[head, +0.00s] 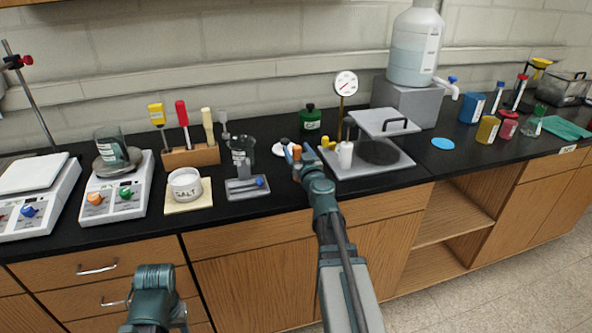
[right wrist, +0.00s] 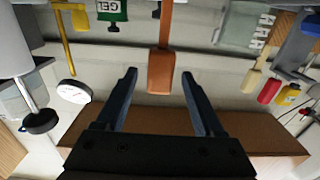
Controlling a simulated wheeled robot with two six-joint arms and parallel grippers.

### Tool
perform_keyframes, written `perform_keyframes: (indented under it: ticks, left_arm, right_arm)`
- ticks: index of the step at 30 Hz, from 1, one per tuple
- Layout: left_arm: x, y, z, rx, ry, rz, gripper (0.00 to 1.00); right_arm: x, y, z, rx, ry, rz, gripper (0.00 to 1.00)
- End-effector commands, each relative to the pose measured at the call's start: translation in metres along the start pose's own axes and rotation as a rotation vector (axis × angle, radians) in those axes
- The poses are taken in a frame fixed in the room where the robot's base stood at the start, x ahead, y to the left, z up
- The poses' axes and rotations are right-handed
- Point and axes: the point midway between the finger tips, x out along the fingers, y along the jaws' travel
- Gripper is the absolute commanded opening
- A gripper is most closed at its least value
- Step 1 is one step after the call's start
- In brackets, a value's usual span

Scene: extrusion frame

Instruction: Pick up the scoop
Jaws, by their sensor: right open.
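What looks like the scoop is an upright orange-brown handle (right wrist: 161,72) in the right wrist view, where the scene appears upside down. Its thin shaft runs to the top edge, and its lower end is out of view. My right gripper (right wrist: 159,75) is open, with the handle's end lined up between its two dark fingers, touching neither. In the head view the right gripper (head: 296,155) is over the counter, with a small orange tip (head: 297,150) showing at it. Only a teal part of my left arm shows at the bottom; its gripper is out of view.
A white dish (head: 277,150) lies just left of the gripper. A grey press-like plate (head: 385,122) and dial thermometer (head: 345,84) stand to the right. A green GEL bottle (head: 310,118) is behind.

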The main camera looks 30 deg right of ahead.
Motion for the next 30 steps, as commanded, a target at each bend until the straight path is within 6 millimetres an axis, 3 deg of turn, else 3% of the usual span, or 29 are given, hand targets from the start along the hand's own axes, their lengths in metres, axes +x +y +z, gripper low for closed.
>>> perform_keyframes:
  ticks: [4,12,24,30]
  left_arm:
    - [0.001,0.000,0.000,0.000,0.000,0.000,0.55]
    - [0.001,0.000,0.000,0.000,0.000,0.000,0.55]
    - [0.001,0.000,0.000,0.000,0.000,0.000,0.55]
    - [0.001,0.000,0.000,0.000,0.000,0.000,0.55]
  right_arm:
    - [0.019,0.005,0.001,0.000,-0.001,0.004,0.70]
    - [0.020,0.006,0.001,0.000,-0.001,0.005,0.70]
    - [0.020,0.006,0.001,0.000,-0.001,0.005,0.00]
    - [0.020,0.006,0.001,0.000,-0.001,0.005,0.00]
